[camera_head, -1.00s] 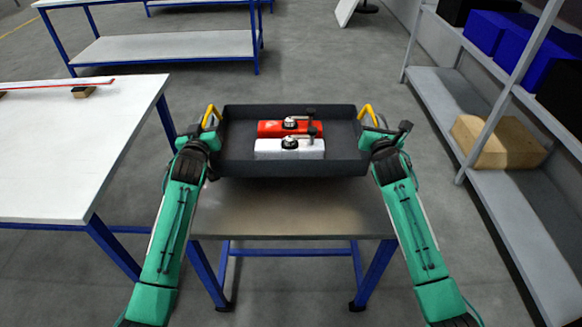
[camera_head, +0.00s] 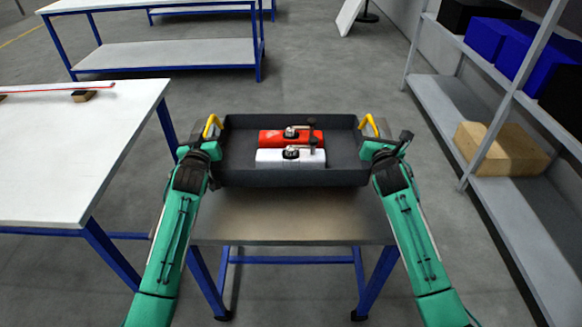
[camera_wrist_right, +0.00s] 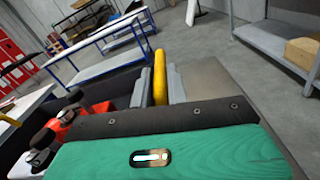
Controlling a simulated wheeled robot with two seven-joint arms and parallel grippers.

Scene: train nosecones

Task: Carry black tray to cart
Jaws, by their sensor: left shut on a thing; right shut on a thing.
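The black tray (camera_head: 240,176) is held level over a small grey-topped table (camera_head: 290,225); I cannot tell whether any part touches the table. In it lie a red nosecone part (camera_head: 272,137) and a white one (camera_head: 275,158), each with a dark fitting on top. My left gripper (camera_head: 205,138) is shut at the left yellow handle (camera_head: 212,121). My right gripper (camera_head: 374,140) is shut on the right yellow handle (camera_head: 367,122). In the right wrist view this handle (camera_wrist_right: 160,78) stands between the grey fingers (camera_wrist_right: 160,95). No cart is clearly identifiable.
A white table (camera_head: 60,170) stands close on the left, with a red rod (camera_head: 50,88) on it. Grey shelving (camera_head: 530,225) with a cardboard box (camera_head: 500,148) and blue bins (camera_head: 505,45) lines the right. Another blue-framed table (camera_head: 165,55) is at the back. Floor beyond the tray is clear.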

